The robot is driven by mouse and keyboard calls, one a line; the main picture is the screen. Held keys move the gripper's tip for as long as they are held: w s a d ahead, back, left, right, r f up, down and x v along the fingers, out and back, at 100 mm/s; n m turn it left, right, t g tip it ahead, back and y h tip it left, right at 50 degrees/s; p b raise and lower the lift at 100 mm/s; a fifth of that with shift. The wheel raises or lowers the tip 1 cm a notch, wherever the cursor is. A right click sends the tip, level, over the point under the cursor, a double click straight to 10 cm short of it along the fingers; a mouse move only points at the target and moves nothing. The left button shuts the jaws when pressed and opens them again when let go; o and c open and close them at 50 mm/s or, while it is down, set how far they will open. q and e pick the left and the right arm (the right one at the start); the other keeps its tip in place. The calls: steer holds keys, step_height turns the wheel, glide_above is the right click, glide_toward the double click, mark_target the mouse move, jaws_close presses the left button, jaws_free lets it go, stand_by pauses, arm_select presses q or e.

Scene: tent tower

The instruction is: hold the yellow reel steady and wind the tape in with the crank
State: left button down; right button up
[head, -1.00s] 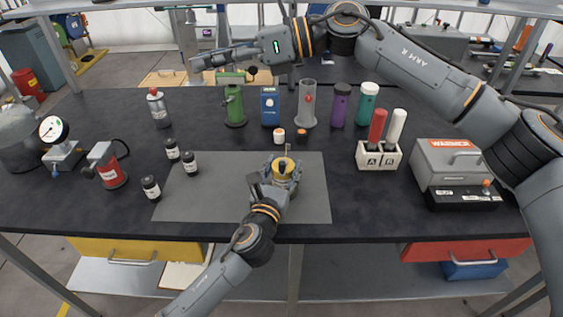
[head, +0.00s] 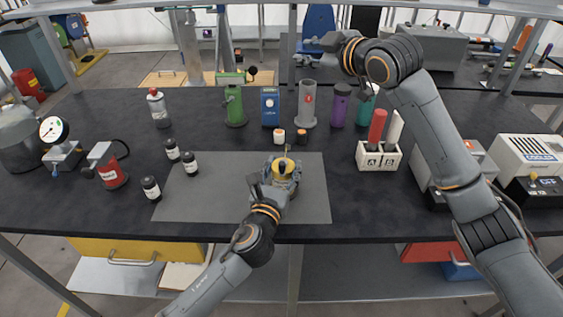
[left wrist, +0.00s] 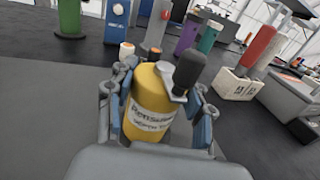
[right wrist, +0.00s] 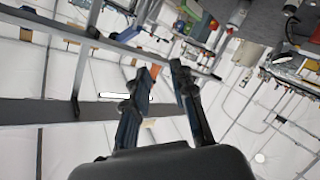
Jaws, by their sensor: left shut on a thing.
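The yellow reel (left wrist: 150,100) stands upright between the fingers of my left gripper (left wrist: 160,100), which is shut on it. It has a white label and a crank with a dark knob (left wrist: 189,70) on top. In the head view the reel (head: 281,166) is on the grey mat, mostly covered by the left gripper (head: 282,175). I cannot make out the tape. My right gripper (head: 310,47) is raised high beyond the back of the bench, far from the reel. In the right wrist view its fingers (right wrist: 162,72) are apart with nothing between them.
Two small orange-marked jars (head: 279,136) stand just behind the reel. Taller cylinders (head: 339,105) line the back. A white two-slot holder (head: 378,156) stands right.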

steer(key=s+f+m+g, duration=0.1)
steer(key=s+f+g, duration=0.35)
steer(key=f, duration=0.25)
steer(key=g+y, duration=0.1)
steer(key=g, duration=0.4)
glide_toward(282, 162)
steer(key=shift+n, duration=0.3)
steer(key=x, duration=1)
steer(key=shift+f, duration=0.15)
jaws_close()
